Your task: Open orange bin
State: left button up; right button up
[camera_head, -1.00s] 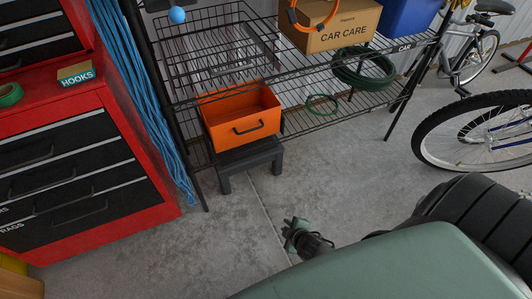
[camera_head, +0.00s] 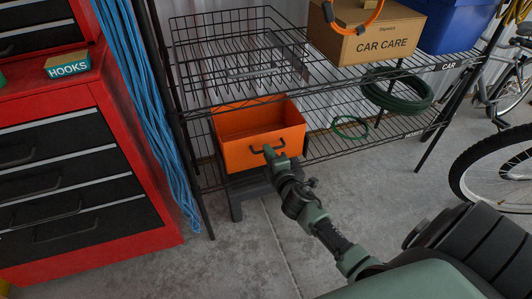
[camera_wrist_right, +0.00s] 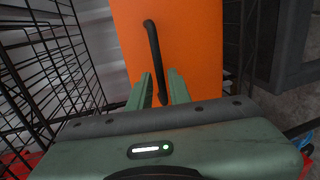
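The orange bin (camera_head: 262,156) is box-shaped, with its inside showing from above and a dark handle (camera_head: 268,148) on its front face. It sits over a black stool (camera_head: 247,186) at the wire rack. My right gripper (camera_head: 271,153) is at the bin's front, overlapping the handle. In the right wrist view the orange front (camera_wrist_right: 195,45) fills the middle. The handle (camera_wrist_right: 152,45) runs upright there, its lower end between the two green fingertips (camera_wrist_right: 162,82), which stand apart. I cannot tell whether they touch it. My left gripper is not in view.
A wire rack (camera_head: 340,75) holds a CAR CARE box (camera_head: 372,45), a blue bin (camera_head: 440,22) and a green hose (camera_head: 397,92). A red tool cabinet (camera_head: 120,145) with blue cords (camera_head: 145,110) stands left. A bicycle wheel (camera_head: 495,170) is right. The floor (camera_head: 245,255) in front is clear.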

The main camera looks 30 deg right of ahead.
jog(key=shift+x, duration=1.25)
grip_shut()
jog(key=shift+f, duration=0.1)
dwell(0.4)
